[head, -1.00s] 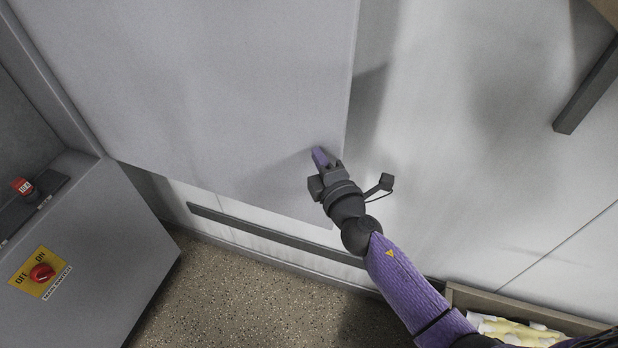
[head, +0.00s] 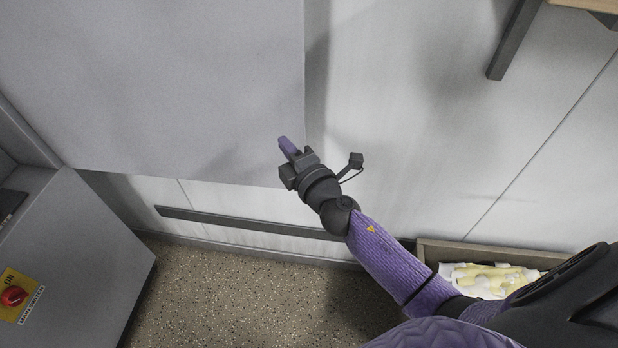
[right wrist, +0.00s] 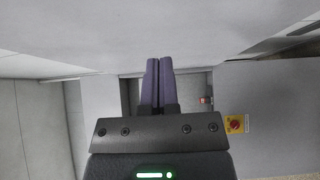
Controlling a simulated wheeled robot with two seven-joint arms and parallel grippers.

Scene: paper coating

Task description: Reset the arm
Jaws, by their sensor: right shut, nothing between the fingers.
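My right arm comes in from the lower right in the head view. Its gripper (head: 288,148) is raised in front of a large grey panel (head: 150,80), near the panel's lower right corner. Whether it touches the panel cannot be told. In the right wrist view the two purple fingers (right wrist: 158,82) lie side by side, shut, with nothing between them. My left gripper is not in view.
A grey cabinet (head: 90,255) with a red rotary switch (head: 13,297) on a yellow plate stands at the left. A bin (head: 435,255) of crumpled white and yellow pieces is at the lower right. A dark bracket (head: 515,40) juts out at the upper right. Speckled floor (head: 250,300) is clear.

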